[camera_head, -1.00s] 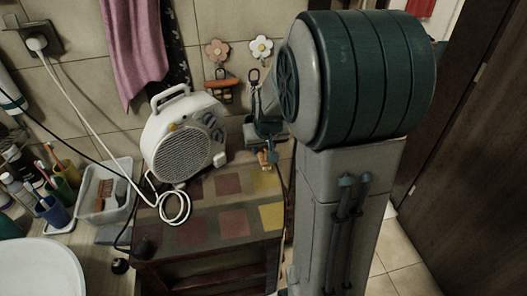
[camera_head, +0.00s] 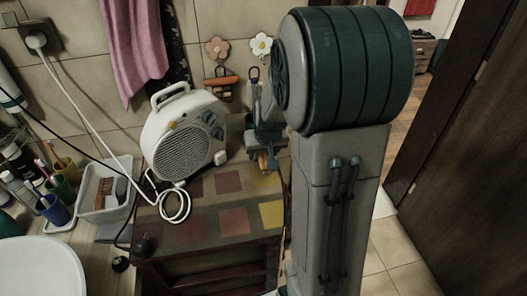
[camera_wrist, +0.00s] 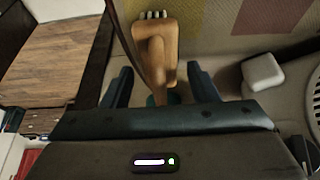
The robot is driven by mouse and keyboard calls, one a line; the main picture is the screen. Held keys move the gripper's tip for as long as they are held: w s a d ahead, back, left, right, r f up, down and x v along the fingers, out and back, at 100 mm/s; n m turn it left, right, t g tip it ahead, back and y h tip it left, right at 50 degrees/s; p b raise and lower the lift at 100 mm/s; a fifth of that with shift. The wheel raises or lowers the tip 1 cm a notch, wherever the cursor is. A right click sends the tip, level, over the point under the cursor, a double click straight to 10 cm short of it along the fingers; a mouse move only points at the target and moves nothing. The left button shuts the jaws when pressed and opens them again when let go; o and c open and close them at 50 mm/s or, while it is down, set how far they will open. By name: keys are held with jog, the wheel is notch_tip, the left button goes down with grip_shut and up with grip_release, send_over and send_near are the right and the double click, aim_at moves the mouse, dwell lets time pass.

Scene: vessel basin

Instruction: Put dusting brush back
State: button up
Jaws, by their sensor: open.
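A wooden, tan-brown object (camera_wrist: 160,38), which looks like the dusting brush, lies between my gripper's fingers (camera_wrist: 158,70) in the wrist view. Pale stubs show at its far end. The fingers are open, with a gap visible on its right side; contact on the left is unclear. In the head view my gripper (camera_head: 267,140) is low by the wall, over the back right of the cabinet top, and a small tan part of the object (camera_head: 263,161) shows below it. Two flower-shaped hooks, one pink (camera_head: 217,48) and one white (camera_head: 261,44), are on the wall above.
An orange-backed item (camera_head: 221,82) hangs under the pink hook, and a purple loop (camera_head: 254,74) hangs below the white one. A white fan heater (camera_head: 187,135) stands left of my gripper on the checkered cabinet (camera_head: 232,221). Its cord coils in front.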

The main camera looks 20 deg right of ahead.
jog(key=d+v, duration=0.1)
jog(key=v, duration=1.1)
jog(key=s+a+n, duration=0.1)
jog(key=s+a, duration=0.4)
jog(key=s, duration=0.2)
jog(key=s+a+f+n+g, duration=0.1)
jog(key=s+a, duration=0.4)
jog(key=s, duration=0.3)
jog(key=shift+s+a+f+y, duration=0.2)
jog(key=shift+s+f+y, duration=0.05)
jog(key=shift+y, duration=0.15)
